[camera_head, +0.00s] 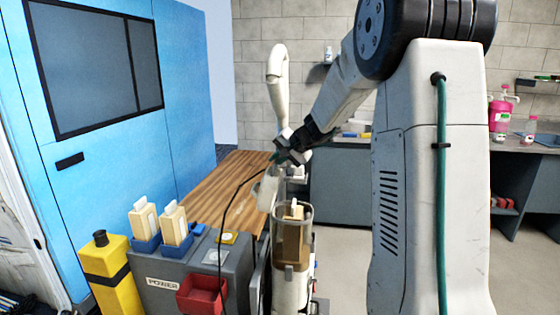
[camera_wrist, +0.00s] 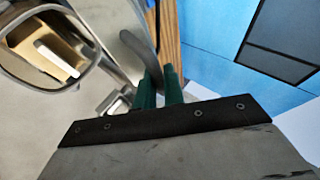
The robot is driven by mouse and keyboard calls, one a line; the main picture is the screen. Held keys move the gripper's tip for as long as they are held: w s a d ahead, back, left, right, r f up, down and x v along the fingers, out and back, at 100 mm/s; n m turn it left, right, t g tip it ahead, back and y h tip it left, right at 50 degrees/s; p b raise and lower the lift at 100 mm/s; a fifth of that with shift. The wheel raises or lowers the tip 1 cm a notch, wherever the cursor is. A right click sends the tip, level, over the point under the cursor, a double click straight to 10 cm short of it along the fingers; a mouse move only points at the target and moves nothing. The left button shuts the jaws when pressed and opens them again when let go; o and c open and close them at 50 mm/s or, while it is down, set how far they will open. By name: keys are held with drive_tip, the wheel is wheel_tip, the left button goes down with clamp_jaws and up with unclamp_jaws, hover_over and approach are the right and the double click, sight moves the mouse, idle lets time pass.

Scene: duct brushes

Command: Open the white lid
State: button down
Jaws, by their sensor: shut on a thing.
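The white lid (camera_head: 267,190) stands tilted up on the left side of a clear brown-tinted cylinder (camera_head: 293,238), leaving the cylinder's top uncovered. A pale block-shaped thing shows inside the cylinder; the wrist view shows the cylinder's round rim and inside (camera_wrist: 50,45) at upper left. My gripper (camera_head: 276,158) is at the upper edge of the lid. The exact contact is small and partly hidden by the fingers.
A grey power box (camera_head: 160,299) with pale brushes in blue holders (camera_head: 175,238), a red bin (camera_head: 202,293) and a yellow post (camera_head: 113,272) stand left. A black cable (camera_head: 228,205) hangs near my gripper. A blue cabinet (camera_head: 110,110) stands behind left.

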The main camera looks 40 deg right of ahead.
drive_tip(key=c, duration=1.5)
unclamp_jaws()
drive_tip(key=shift+s, duration=0.1)
drive_tip(key=v, duration=0.7)
drive_tip(key=shift+s+d+r, duration=0.1)
drive_tip(key=shift+s+r, duration=0.1)
drive_tip(key=shift+r, duration=0.15)
